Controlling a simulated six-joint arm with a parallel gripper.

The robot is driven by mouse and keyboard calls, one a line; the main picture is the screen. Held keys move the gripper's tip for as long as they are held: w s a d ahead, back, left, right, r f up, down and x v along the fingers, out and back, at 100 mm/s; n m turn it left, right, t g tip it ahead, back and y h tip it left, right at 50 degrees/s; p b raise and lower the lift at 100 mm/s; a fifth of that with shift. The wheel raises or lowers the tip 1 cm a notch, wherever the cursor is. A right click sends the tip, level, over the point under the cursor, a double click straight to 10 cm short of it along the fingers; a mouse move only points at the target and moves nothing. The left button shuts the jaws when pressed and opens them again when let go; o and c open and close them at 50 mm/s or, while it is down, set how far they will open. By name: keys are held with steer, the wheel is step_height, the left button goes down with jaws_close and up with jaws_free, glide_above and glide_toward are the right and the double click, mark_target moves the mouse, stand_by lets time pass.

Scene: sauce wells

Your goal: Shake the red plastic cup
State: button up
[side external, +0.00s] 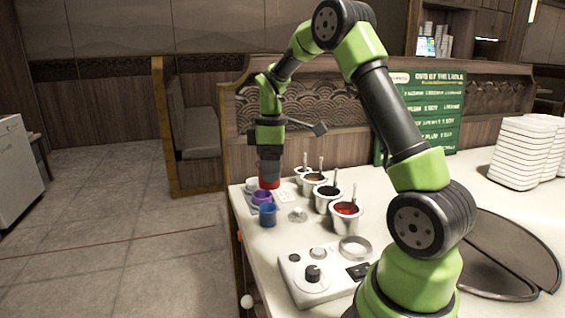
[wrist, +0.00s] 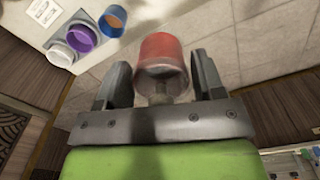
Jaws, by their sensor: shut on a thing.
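The red plastic cup (side external: 269,184) is held below my gripper (side external: 270,168) at the far left edge of the table in the side view, just above or behind the purple cup. In the wrist view the red cup (wrist: 162,52) sits between the two dark fingers of my gripper (wrist: 161,75), which is shut on it.
A purple cup (side external: 261,197), a blue cup (side external: 267,215) and a white cup (side external: 252,184) stand close by on the table's left edge. Metal sauce wells (side external: 346,219) with ladles stand to their right. A control box (side external: 315,275) is nearer the front. White containers (side external: 522,152) are stacked at right.

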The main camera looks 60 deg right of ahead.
steer(key=s+d, duration=0.1)
steer(key=d, duration=0.1)
steer(key=s+d, duration=0.1)
steer(key=shift+s+d, duration=0.2)
steer(key=shift+d, duration=0.15)
steer(key=shift+w+a, duration=0.65)
steer(key=shift+a, duration=0.3)
steer(key=shift+w+a, duration=0.6)
steer(key=shift+a, duration=0.35)
steer(key=shift+s+d, duration=0.65)
steer(key=shift+d, duration=0.3)
steer(key=shift+s+d, duration=0.6)
steer(key=shift+d, duration=0.35)
steer(key=shift+w+a, duration=0.65)
steer(key=shift+a, duration=0.3)
steer(key=shift+w+a, duration=0.6)
steer(key=shift+a, duration=0.35)
